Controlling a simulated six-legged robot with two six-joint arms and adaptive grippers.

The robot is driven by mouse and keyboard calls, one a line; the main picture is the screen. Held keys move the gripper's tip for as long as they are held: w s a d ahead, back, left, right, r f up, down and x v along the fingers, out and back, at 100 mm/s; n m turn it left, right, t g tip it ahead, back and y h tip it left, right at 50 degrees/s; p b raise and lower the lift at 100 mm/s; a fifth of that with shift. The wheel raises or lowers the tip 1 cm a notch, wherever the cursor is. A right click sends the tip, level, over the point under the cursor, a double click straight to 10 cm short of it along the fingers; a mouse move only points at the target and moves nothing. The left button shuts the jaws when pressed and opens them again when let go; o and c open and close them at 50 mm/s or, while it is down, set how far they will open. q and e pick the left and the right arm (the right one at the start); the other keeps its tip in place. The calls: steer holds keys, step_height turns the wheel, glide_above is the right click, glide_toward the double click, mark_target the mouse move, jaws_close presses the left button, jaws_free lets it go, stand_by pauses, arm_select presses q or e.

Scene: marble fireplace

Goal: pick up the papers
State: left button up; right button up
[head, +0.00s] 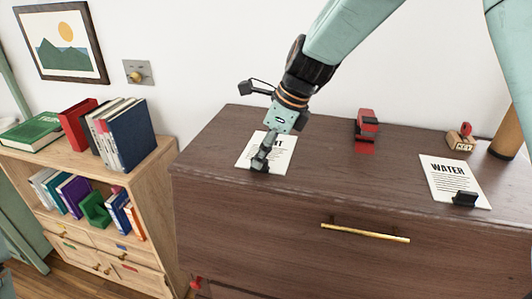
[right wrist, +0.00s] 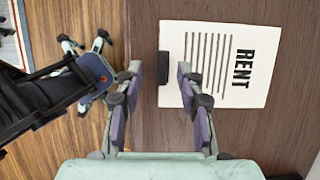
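A white RENT paper (head: 277,151) lies on the dark dresser top, with a black clip at its front edge. The RENT paper (right wrist: 225,75) and its clip (right wrist: 164,68) show clearly in the right wrist view. My right gripper (right wrist: 157,75) is open; the clip appears between its fingertips, nearer one finger. In the head view the right gripper (head: 262,160) covers part of the paper. A WATER paper (head: 447,178) lies further right with a black clip (head: 465,199) at its front edge. My left gripper (right wrist: 85,42) seems to show in the right wrist view, its fingers spread and empty.
A red stapler-like object (head: 367,125) and a wooden stamp (head: 461,138) stand at the back of the dresser (head: 270,225). A brass handle (head: 365,233) is on the drawer front. A bookcase (head: 145,165) with several books stands left. The dresser top between the papers is clear.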

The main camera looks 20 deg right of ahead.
steer(key=shift+w+f, duration=0.25)
steer(key=shift+f, duration=0.45)
steer(key=shift+s+a+r, duration=0.1)
steer(key=shift+a+r, duration=0.05)
steer(key=shift+a, duration=0.05)
steer(key=shift+c, duration=1.1)
steer(key=shift+d, duration=0.15)
jaws_close()
